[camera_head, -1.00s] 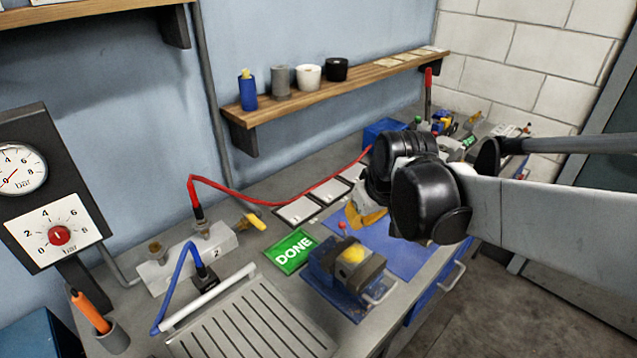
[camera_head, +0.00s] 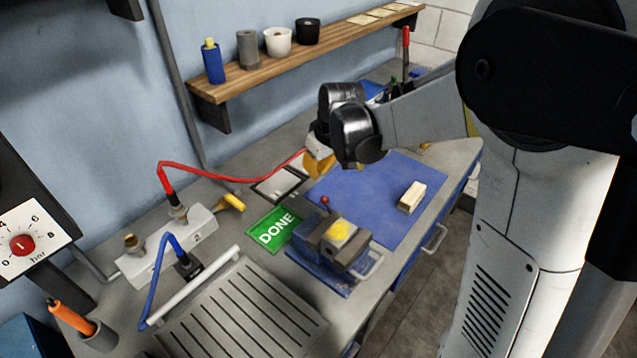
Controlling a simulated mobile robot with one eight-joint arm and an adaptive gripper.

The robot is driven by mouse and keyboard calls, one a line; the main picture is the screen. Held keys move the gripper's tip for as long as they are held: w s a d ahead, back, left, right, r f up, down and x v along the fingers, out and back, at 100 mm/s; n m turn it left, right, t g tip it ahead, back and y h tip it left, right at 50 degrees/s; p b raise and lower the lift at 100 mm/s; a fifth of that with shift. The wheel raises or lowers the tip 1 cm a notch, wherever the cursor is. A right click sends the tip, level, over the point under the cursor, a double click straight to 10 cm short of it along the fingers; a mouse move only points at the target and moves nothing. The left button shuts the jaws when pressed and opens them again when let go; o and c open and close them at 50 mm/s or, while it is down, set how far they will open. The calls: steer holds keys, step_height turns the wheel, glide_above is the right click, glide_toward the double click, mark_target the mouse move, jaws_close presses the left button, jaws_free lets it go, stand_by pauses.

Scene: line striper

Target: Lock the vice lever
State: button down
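The vice (camera_head: 318,262) is blue with grey jaws and stands at the front edge of the bench, near the middle of the view. A yellow round-topped piece (camera_head: 341,231) sits between its jaws. A short lever with a red knob (camera_head: 325,201) sticks up at the vice's back. My gripper (camera_head: 319,166) is behind and above the vice, apart from the lever. Only its yellow-orange part shows beneath my black wrist, which hides the rest, so its opening cannot be seen.
A blue mat (camera_head: 375,200) bears a pale block (camera_head: 411,197) right of the vice. A green DONE sign (camera_head: 274,229) lies left of it. A red hose (camera_head: 230,176) runs behind, from a manifold (camera_head: 150,262). A slatted tray (camera_head: 240,315) is in front left.

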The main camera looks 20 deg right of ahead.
mark_target(329, 210)
steer(key=b+x, duration=0.3)
steer(key=x, duration=0.7)
steer(key=s, duration=0.1)
steer(key=s+d+r, duration=0.1)
steer(key=s, duration=0.1)
steer(key=shift+s+d+r, duration=0.25)
steer(key=shift+r, duration=0.1)
steer(key=shift+s+d+r, duration=0.1)
steer(key=shift+s, duration=0.05)
